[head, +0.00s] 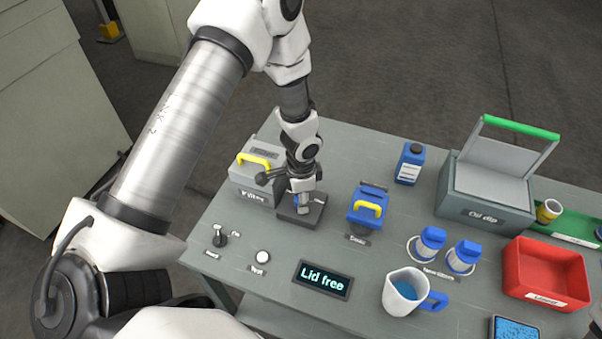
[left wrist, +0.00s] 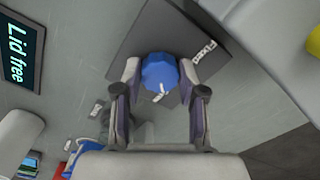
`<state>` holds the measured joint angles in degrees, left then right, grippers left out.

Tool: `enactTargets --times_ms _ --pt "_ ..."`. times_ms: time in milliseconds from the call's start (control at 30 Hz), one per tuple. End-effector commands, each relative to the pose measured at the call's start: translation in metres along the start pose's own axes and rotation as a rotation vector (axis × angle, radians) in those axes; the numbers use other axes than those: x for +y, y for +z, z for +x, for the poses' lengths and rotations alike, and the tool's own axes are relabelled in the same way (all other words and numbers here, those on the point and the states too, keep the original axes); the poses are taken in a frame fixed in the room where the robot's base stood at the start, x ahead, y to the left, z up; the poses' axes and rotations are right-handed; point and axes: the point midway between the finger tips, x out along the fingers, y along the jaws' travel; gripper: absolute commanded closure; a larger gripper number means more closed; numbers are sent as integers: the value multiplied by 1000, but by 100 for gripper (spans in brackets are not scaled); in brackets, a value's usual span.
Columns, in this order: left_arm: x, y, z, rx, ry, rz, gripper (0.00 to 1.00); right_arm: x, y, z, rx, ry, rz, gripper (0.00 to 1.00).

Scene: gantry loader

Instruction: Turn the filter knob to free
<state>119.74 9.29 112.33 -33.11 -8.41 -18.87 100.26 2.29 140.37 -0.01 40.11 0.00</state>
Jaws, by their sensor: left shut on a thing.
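The blue filter knob (left wrist: 159,70) sits on a dark square base plate (left wrist: 150,28). A white mark on the knob points toward the bottom of the left wrist view, away from the small white label on the plate, which seems to read "Free" (left wrist: 204,52). My left gripper (left wrist: 160,77) is shut on the knob, one finger on each side. In the head view my left gripper (head: 303,205) comes down from above onto the dark plate (head: 314,216), hiding most of the knob. My right gripper is not in view.
A grey box with a yellow handle (head: 244,192) stands close left of the plate, and a blue yellow-handled block (head: 362,219) to its right. A display (head: 323,281) reads "Lid free". A jug (head: 392,292), red bin (head: 530,290) and oil dip box (head: 465,190) stand farther right.

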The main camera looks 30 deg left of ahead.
Motion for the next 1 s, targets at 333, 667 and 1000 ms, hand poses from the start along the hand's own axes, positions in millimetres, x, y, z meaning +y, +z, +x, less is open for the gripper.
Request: enactTargets --times_ms 333,667,1000 --pt "0 0 1 -1 1 1 34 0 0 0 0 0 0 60" --pt "0 0 -12 0 -2 1 34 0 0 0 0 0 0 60" --pt "0 -1 -94 3 -2 0 34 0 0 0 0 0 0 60"
